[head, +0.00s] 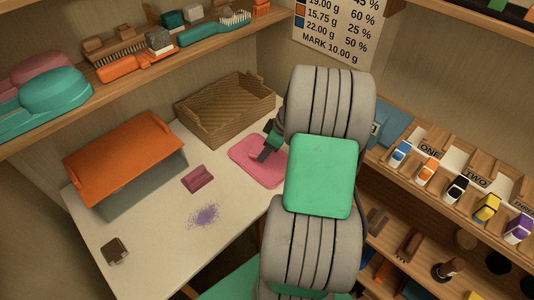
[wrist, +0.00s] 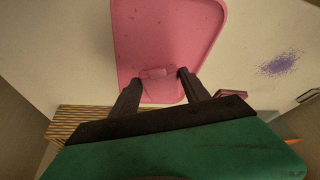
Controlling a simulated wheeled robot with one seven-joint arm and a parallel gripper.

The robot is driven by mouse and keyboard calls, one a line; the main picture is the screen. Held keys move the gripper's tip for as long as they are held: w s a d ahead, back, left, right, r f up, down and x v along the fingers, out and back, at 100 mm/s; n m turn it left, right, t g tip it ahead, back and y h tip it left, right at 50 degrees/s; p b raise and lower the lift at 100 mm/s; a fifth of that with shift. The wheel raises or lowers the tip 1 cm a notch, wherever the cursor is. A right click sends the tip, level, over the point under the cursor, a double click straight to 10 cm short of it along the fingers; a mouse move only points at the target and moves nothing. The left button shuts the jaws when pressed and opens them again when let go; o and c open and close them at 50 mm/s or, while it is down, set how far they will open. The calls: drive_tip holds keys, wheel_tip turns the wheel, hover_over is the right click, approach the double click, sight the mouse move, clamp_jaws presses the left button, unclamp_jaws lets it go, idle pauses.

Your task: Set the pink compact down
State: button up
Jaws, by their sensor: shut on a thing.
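The pink compact (wrist: 157,73) is a small pink piece between my fingertips in the wrist view, close in colour to the pink tray (wrist: 165,30) behind it. My gripper (wrist: 158,82) is shut on it, a finger on each side. I cannot tell whether the compact touches the tray. In the head view my gripper (head: 263,156) is over the pink tray (head: 244,149) on the white table, and my arm covers the tray's right side. The compact cannot be made out there.
A dark pink block (head: 198,179) and purple specks (head: 205,215) lie left of the tray. A wicker basket (head: 226,108) stands behind, an orange-topped box (head: 124,158) at left, a small dark square item (head: 116,251) in front. Shelves (head: 440,150) run along the right.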

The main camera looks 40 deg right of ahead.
drive_tip(key=shift+f, duration=1.4)
drive_tip(key=o, duration=1.5)
drive_tip(key=shift+s, duration=0.1)
drive_tip(key=shift+r, duration=0.5)
drive_tip(key=v, duration=1.1)
drive_tip(key=w+a+r+m+g, duration=0.15)
drive_tip(key=a+r, duration=0.25)
drive_tip(key=a, duration=0.8)
drive_tip(key=s+a+r+m+h, duration=0.1)
drive_tip(key=s+a+m, duration=0.3)
drive_tip(key=s+a, duration=0.4)
drive_tip(key=a+h, duration=0.1)
drive_tip(key=a, duration=0.5)
drive_tip(key=shift+m, duration=0.35)
drive_tip(key=shift+r, duration=0.15)
